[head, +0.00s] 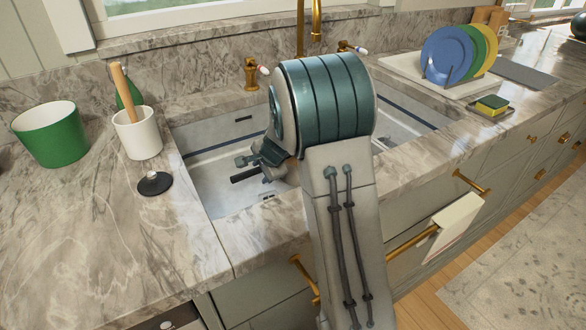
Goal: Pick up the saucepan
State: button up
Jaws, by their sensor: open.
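My gripper (242,168) hangs over the left part of the sink, small and partly covered by my own arm. It is open; nothing shows clearly between its fingers. I cannot make out a saucepan for certain. The dark bar by the fingers may be part of the gripper or a handle; I cannot tell which. My arm hides the middle of the sink (205,178).
On the left counter stand a green container (50,133), a white pot (137,135) with a wooden-handled tool, and a black round piece (154,183). A plate rack (437,75) and sponge (492,102) are at right. A gold faucet (317,20) stands behind the arm.

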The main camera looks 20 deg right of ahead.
jog(key=shift+w+f, duration=0.2)
jog(key=shift+f, duration=0.15)
grip_shut()
jog(key=shift+r, duration=0.1)
